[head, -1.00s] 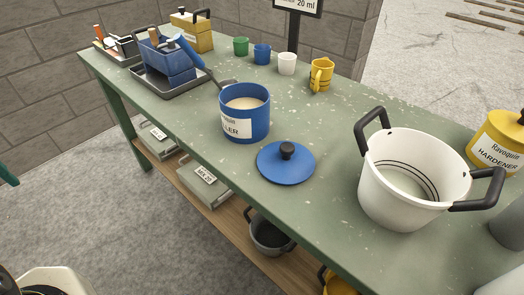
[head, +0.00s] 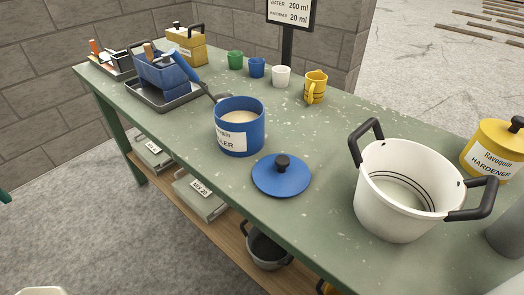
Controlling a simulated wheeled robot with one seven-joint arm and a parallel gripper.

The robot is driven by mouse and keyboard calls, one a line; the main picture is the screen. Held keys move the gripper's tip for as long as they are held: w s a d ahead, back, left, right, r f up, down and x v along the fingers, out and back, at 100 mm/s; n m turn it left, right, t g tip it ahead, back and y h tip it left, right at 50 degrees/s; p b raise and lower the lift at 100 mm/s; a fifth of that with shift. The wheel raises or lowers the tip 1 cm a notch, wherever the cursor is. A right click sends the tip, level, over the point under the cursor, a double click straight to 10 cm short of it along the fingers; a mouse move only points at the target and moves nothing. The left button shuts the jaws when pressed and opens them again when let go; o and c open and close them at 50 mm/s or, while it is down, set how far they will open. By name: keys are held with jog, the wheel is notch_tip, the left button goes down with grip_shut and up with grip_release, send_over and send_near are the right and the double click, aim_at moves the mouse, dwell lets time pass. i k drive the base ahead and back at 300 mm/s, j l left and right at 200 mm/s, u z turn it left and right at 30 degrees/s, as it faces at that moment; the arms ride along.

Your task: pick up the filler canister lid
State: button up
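The filler canister lid (head: 281,178) is a round blue disc with a black knob. It lies flat on the green table (head: 330,213), near the front edge. The blue filler canister (head: 239,126) stands open just behind and to the left of the lid, with pale filler inside and a white label on its side. The lid and the canister are apart. My gripper is not in view.
A white pot (head: 402,190) with black handles stands right of the lid, and a yellow hardener canister (head: 494,149) beyond it. Small cups and a yellow mug (head: 315,87) stand at the back. A tray (head: 168,97) with blue tools is at the left.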

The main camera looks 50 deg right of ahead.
aim_at(277, 175)
jog(key=l+z, duration=0.1)
jog(key=z, duration=0.95)
